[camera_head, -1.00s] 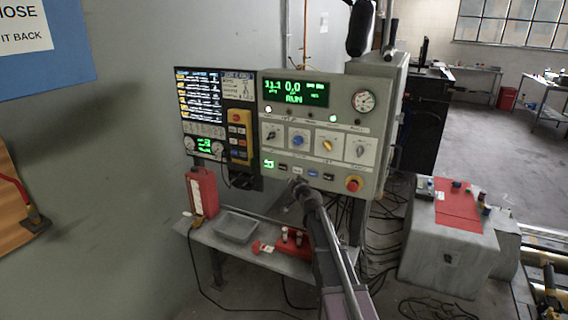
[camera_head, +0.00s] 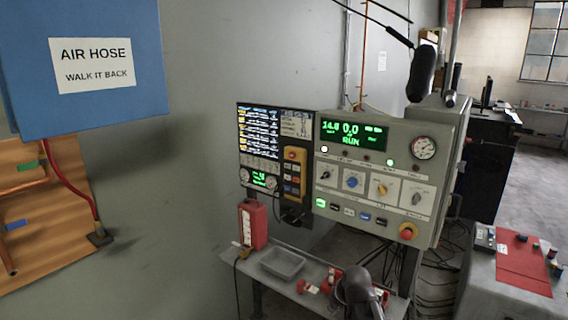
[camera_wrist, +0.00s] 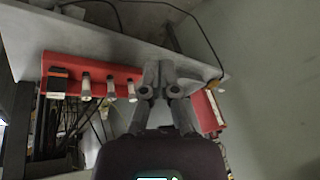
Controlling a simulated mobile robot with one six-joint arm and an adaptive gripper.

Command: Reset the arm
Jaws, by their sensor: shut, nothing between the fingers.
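My gripper (camera_wrist: 158,72) shows in the wrist view with its two grey fingers together and nothing visible between them. In the head view my arm (camera_head: 356,292) rises from the bottom edge, below the control panel (camera_head: 328,190) and in front of the grey shelf (camera_head: 240,257). The fingertips cannot be made out there. The panel has a lit green display, knobs, a row of buttons and a red stop button (camera_head: 407,232). My arm looks clear of the panel face.
The shelf holds a grey tray (camera_head: 302,265) and red items (camera_head: 312,287); a red container (camera_head: 253,224) stands at its left. In the wrist view a red rack (camera_wrist: 70,62) is near my fingers. A grey cabinet (camera_head: 482,285) stands right.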

